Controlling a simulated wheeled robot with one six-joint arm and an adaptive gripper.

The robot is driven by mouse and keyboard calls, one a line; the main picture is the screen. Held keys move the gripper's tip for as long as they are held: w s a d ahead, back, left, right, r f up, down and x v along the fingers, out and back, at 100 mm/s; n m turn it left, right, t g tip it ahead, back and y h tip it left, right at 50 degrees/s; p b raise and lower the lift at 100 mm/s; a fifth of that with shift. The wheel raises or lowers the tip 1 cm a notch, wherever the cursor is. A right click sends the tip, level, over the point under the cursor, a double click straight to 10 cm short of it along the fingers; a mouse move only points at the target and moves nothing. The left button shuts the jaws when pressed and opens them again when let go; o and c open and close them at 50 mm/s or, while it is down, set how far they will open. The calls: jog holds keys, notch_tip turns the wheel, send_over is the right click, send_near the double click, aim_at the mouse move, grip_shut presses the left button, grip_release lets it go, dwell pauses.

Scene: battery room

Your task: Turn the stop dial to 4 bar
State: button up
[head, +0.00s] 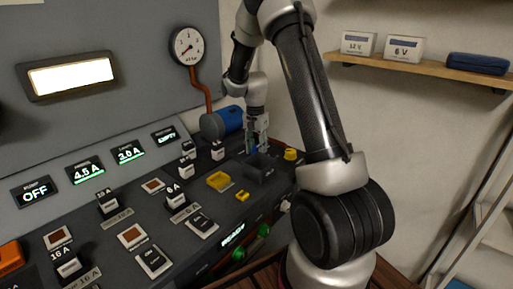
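My gripper (256,150) points down at the far right end of the sloping dark panel (205,228), small in the picture. Its fingers are close to a dark raised block, and I cannot tell whether they touch it or how far apart they are. A round white pressure gauge (188,46) is on the grey wall, with a red-brown pipe below it. A small yellow knob (290,154) stands just right of my gripper. No dial marked in bar can be read, so I cannot tell which part is the stop dial.
Several switches and lit displays, including OFF (36,192) and 4.5 A (86,172), cover the panel's left and middle. A blue cylinder (229,120) lies behind my gripper. A wooden shelf (420,66) with battery boxes is at upper right. A rack (490,205) stands at far right.

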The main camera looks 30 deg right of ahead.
aim_at(256, 146)
jog(key=o, duration=1)
jog(key=shift+o, duration=0.2)
notch_tip(256, 146, up, 12)
jog(key=shift+w+a, duration=0.15)
